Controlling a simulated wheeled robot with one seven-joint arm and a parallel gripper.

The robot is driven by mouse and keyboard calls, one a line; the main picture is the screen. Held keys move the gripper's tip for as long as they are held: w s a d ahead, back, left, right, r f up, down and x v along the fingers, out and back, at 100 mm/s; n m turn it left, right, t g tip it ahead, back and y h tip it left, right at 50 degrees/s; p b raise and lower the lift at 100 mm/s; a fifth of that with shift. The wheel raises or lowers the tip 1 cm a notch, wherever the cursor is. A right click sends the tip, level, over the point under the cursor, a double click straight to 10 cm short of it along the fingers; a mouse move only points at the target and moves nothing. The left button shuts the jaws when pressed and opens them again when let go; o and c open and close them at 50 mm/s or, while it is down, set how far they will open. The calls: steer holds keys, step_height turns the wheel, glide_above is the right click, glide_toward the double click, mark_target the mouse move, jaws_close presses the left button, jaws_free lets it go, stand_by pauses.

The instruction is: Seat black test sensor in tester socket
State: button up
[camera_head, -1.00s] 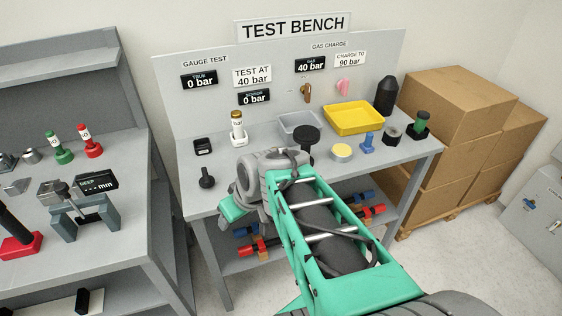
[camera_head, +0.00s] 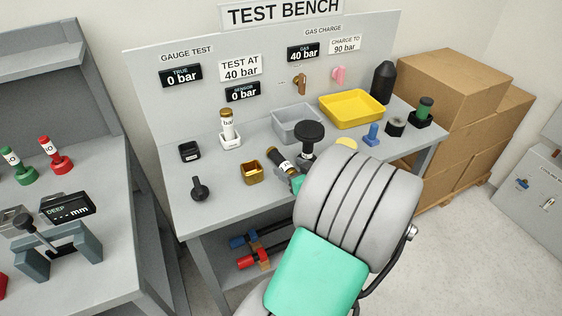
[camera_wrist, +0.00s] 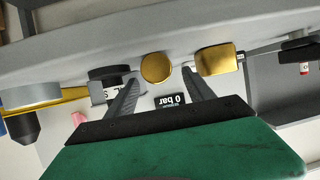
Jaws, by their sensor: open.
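A dark cylinder with a white label and gold bands, which looks like the black test sensor (camera_head: 283,162), is tilted beside the gold square cup on the bench. In the wrist view a round gold end, likely the sensor's (camera_wrist: 157,67), shows between the fingertips. My gripper (camera_wrist: 160,78) is open, one finger on each side of that end; contact cannot be told. In the head view my forearm and wrist hide most of the gripper. A small black square block (camera_head: 190,151), perhaps the tester socket, sits at the back left of the bench.
A gold square cup (camera_head: 251,173) stands left of the sensor; it also shows in the wrist view (camera_wrist: 215,60). A white-labelled gauge (camera_head: 228,128), a black knob (camera_head: 198,189), a grey tray (camera_head: 298,124) and a tall black knob (camera_head: 309,131) are close by. The front-left bench is fairly clear.

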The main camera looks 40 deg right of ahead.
mark_target(284, 164)
steer(key=x, duration=0.4)
steer(key=shift+w+f+p, duration=0.1)
steer(key=shift+w+p, duration=0.05)
steer(key=shift+p, duration=0.15)
steer(key=shift+c, duration=0.4)
jaws_close()
